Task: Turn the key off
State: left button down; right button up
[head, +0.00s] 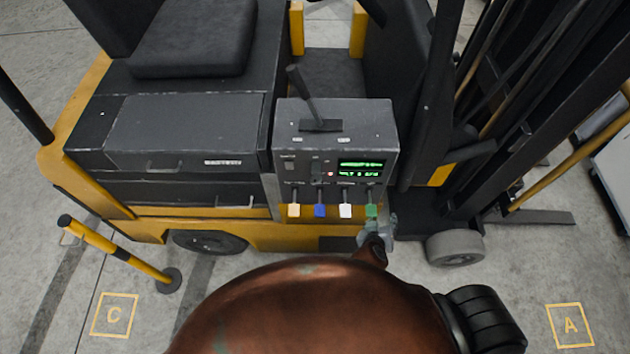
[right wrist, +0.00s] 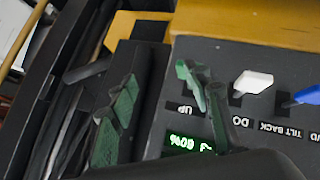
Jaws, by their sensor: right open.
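The forklift's grey control box (head: 383,142) stands in the middle of the head view. Its front has a lit green display (head: 360,168), a small red light (head: 331,174) and small dark fittings left of it. I cannot make out the key among these fittings. My right gripper (head: 378,236) is low in front of the box's right end, just below the green-tabbed lever (head: 371,211). In the right wrist view my open right gripper (right wrist: 170,92) has one finger close beside the green lever (right wrist: 190,78); I cannot tell whether they touch. My left gripper is not in view.
A black lever (head: 305,95) rises from the box top. A yellow-black post (head: 118,252) stands at left. The mast (head: 545,95) is at right.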

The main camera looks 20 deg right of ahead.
jog(key=w+a+r+n+t+h, duration=0.1)
jog(key=w+a+r+t, duration=0.4)
jog(key=a, duration=0.3)
jog(key=n+t+y, duration=0.2)
jog(key=n+t, duration=0.1)
jog(key=t, duration=0.2)
send_near(315, 184)
jog(key=x, duration=0.3)
jog(key=p+x, duration=0.2)
jog(key=x, duration=0.3)
jog(key=shift+w+d+r, duration=0.15)
jog(key=shift+w+r, duration=0.05)
jog(key=shift+x, duration=0.8)
jog(key=shift+f, duration=0.2)
jog(key=shift+c, duration=0.3)
jog(key=c, duration=1.1)
